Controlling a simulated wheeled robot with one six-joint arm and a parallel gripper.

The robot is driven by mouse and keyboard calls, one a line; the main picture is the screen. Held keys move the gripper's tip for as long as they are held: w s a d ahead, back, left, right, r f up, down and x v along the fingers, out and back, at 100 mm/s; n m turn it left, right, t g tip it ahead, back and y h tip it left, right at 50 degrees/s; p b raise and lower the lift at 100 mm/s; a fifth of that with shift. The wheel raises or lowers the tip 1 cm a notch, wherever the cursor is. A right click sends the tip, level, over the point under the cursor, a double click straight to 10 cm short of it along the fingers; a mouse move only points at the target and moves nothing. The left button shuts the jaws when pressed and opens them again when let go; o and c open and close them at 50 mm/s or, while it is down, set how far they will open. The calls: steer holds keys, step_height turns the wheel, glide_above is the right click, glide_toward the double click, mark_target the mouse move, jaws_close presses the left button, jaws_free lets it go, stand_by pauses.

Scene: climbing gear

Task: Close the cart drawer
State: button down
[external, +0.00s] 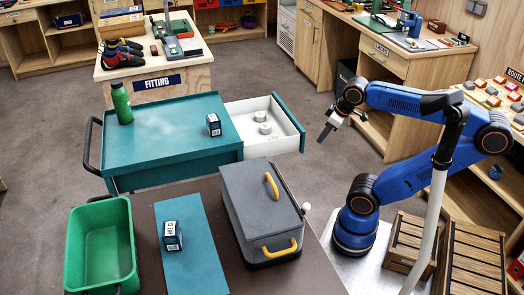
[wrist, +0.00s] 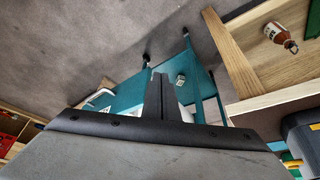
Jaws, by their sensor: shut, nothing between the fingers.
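The teal cart (external: 165,150) stands in the middle of the external view. Its drawer (external: 268,128) is pulled out to the right, with a teal front panel (external: 289,122) and a white inside holding small round white items (external: 264,128). My gripper (external: 324,135) is shut and empty, in the air to the right of the drawer front and apart from it. In the wrist view its fingers (wrist: 159,84) are together and hide part of the teal cart (wrist: 128,95) and drawer.
A green bottle (external: 121,103) and a small dark box (external: 214,125) stand on the cart. A grey case (external: 248,205) with yellow handles, a green bin (external: 100,245) and another small box (external: 172,236) are on the near table. Open floor lies right of the drawer.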

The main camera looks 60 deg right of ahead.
step_height(320, 180, up, 8)
steer(key=w+d+m+y, duration=0.1)
steer(key=w+d+m, duration=0.2)
steer(key=w+d, duration=0.5)
steer(key=w+d+m+t, duration=0.1)
steer(key=w+d+m, duration=0.15)
steer(key=d, duration=0.65)
steer(key=w+d+m+t, duration=0.2)
steer(key=w+d, duration=0.2)
steer(key=d, duration=0.4)
steer(key=shift+s+a+f+x, duration=0.15)
steer(key=shift+a+x, duration=0.25)
steer(key=shift+x, duration=2.15)
steer(key=shift+s+a+f+x, duration=0.1)
steer(key=shift+s+a+x, duration=0.25)
steer(key=shift+x, duration=2.25)
steer(key=shift+s+a+f+x, duration=0.1)
steer(key=shift+a+x, duration=0.35)
steer(key=shift+x, duration=2.1)
